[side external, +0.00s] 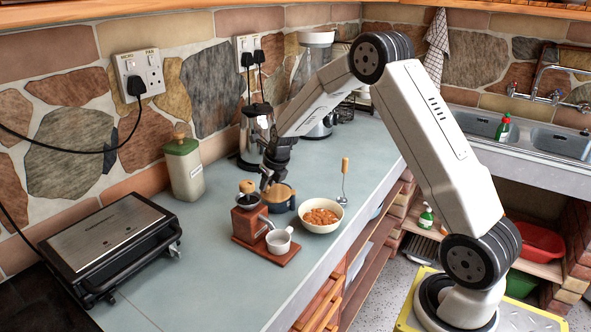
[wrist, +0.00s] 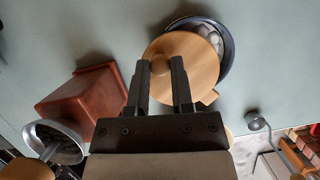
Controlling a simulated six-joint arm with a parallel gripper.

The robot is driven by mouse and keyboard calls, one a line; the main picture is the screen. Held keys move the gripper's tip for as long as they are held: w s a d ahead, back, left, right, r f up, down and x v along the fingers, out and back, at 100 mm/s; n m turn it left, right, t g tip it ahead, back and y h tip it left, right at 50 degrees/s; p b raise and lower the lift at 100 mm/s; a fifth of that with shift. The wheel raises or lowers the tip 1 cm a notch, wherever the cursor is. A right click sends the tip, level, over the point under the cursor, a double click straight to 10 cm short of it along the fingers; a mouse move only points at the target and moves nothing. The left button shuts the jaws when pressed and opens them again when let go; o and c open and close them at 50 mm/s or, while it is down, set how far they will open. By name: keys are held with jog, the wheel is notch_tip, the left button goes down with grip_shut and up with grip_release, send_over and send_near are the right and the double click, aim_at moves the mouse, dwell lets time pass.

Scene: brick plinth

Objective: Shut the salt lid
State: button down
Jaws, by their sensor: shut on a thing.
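The salt pot (wrist: 230,42) is a small dark round pot with a round wooden lid (wrist: 203,68). In the wrist view the lid is swung off to one side, leaving a crescent of the pot's mouth open, with whitish contents (wrist: 213,40) showing. My gripper (wrist: 159,76) is shut on the lid's round wooden knob (wrist: 160,64). In the side view the pot (side external: 283,207) stands on the worktop behind the coffee grinder, and my gripper (side external: 266,184) reaches down to it from above. The lid's far side is partly hidden there.
A wooden coffee grinder (side external: 250,222) with a white cup (side external: 279,241) stands close in front of the pot. A bowl of orange food (side external: 321,215) is just to its right. A contact grill (side external: 110,245) and green-lidded jar (side external: 184,168) stand left.

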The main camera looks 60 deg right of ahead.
aim_at(275, 196)
jog(key=shift+w+d+m, duration=0.2)
jog(key=shift+m, duration=0.2)
jog(key=c, duration=0.5)
grip_release()
jog(key=v, duration=0.8)
jog(key=shift+a+f, duration=0.1)
dwell(0.4)
